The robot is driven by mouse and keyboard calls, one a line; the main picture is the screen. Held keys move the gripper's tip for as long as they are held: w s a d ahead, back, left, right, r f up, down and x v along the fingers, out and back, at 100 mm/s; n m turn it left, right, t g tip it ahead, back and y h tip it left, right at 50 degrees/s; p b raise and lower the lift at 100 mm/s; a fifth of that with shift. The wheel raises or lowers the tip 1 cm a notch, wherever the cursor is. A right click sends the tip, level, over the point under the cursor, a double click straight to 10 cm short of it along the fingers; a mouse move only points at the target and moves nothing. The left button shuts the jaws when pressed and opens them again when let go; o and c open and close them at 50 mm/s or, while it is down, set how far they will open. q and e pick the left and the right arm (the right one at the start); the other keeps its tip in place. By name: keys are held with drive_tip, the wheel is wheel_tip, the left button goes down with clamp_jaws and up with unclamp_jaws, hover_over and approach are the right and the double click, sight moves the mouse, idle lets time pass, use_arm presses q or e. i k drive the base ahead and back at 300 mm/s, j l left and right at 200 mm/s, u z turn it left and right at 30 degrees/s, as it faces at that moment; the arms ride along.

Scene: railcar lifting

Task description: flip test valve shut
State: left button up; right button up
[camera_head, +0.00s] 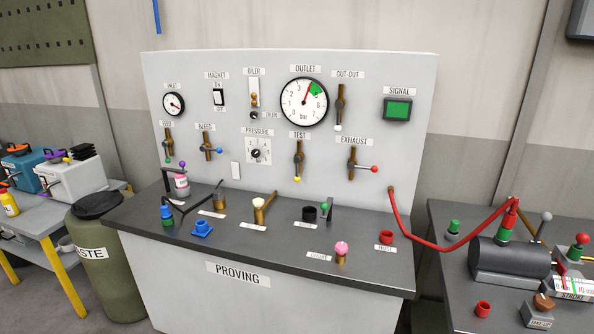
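The test valve (298,158) is on the upright white panel, under the label TEST and below the large outlet gauge. It has a brass body, and its lever hangs straight down to a yellow knob (297,179). The outlet gauge (304,103) has a red needle pointing up and slightly right, beside a green sector. The signal lamp (397,109) at the panel's right is green. Neither of my grippers is in view, and nothing touches the test valve.
The exhaust valve (353,162) and bleed valve (207,148) have levers pointing right. The cut-out valve (340,105) lever points down. Fittings stand on the dark bench (280,255) below. A red hose (412,240) runs right to another bench. Space before the test valve is clear.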

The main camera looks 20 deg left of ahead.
sight(297, 158)
drive_tip(key=i+j+z, duration=0.1)
drive_tip(key=j+z, duration=0.35)
drive_tip(key=j, duration=0.3)
drive_tip(key=j+z, duration=0.4)
drive_tip(key=j, duration=0.3)
